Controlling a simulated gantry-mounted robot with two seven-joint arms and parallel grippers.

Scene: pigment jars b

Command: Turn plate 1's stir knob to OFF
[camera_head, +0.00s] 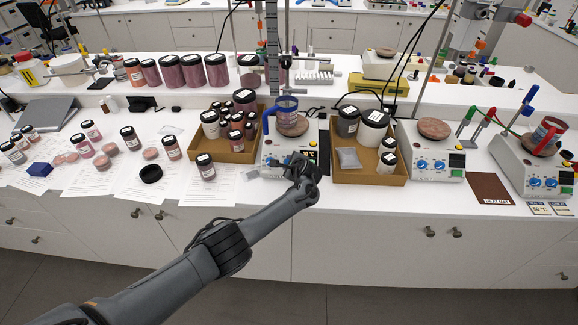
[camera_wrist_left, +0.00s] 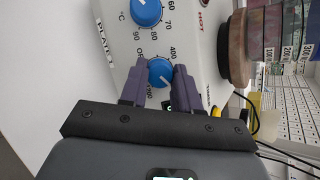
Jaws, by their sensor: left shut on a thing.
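A white hot plate (camera_head: 278,150) stands at mid-counter with a blue-handled beaker (camera_head: 287,112) on its round top. In the left wrist view its panel carries the word PLATE; the number is hard to read. My left gripper (camera_wrist_left: 159,76) is shut on the blue stir knob (camera_wrist_left: 160,71), one finger on each side. The OFF mark (camera_wrist_left: 139,55) lies by the knob's upper left; the knob's white pointer seems to face lower right. The temperature knob (camera_wrist_left: 146,12) sits above. In the head view the left gripper (camera_head: 299,163) covers the stir knob. The right gripper is out of view.
Cardboard trays of jars stand left (camera_head: 237,156) and right (camera_head: 369,178) of the hot plate. A labelled jar (camera_head: 206,168) stands on papers at the left. Two more hot plates (camera_head: 432,160) (camera_head: 530,168) stand to the right. A dark mat (camera_head: 490,188) lies between these two.

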